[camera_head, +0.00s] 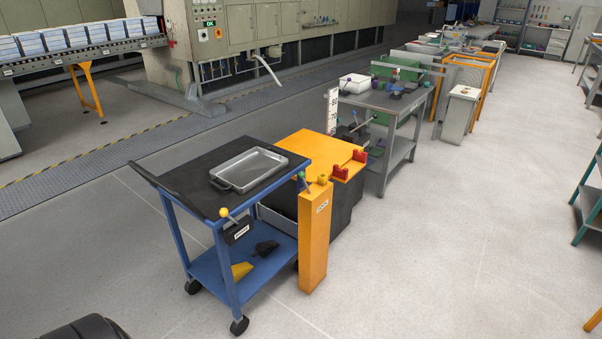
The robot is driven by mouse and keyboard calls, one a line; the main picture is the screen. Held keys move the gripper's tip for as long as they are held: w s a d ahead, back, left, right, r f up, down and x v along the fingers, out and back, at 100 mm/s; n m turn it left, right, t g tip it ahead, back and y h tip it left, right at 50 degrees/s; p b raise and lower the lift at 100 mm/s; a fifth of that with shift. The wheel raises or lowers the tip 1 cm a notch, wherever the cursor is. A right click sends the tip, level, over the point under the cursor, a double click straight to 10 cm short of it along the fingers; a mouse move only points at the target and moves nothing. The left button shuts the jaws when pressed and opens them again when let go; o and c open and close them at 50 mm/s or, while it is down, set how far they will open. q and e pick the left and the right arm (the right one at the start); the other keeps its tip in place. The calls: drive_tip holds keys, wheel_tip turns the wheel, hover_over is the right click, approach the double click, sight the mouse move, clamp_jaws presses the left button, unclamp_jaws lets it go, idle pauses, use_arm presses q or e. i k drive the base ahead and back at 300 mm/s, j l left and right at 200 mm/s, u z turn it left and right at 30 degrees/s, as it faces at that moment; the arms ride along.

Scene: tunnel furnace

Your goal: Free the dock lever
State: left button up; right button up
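An orange dock post (314,245) stands upright on the floor against the right end of a blue cart (228,258). Its label (322,207) is too small to read surely. A yellow piece (323,180) sits on top of the post, and a small blue-green handle (303,181) shows at its top left, by the cart's corner. I cannot tell which of these is the lever or how it is set. A second lever with a yellow knob (224,212) is on the cart's front, beside a black labelled box (238,231). Neither of my grippers is in view.
A grey metal tray (248,168) lies on the cart's black top. Behind the post is an orange-topped dark unit (318,149) with red brackets (341,172). A grey workbench (388,104) stands beyond. The floor in front and to the right is clear.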

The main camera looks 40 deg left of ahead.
sight(302, 174)
drive_tip(key=i+j+u, duration=0.15)
drive_tip(key=u, duration=0.25)
drive_tip(key=i+j+u, duration=0.1)
drive_tip(key=u, duration=0.3)
drive_tip(key=i+u, duration=0.25)
drive_tip(key=u, duration=0.2)
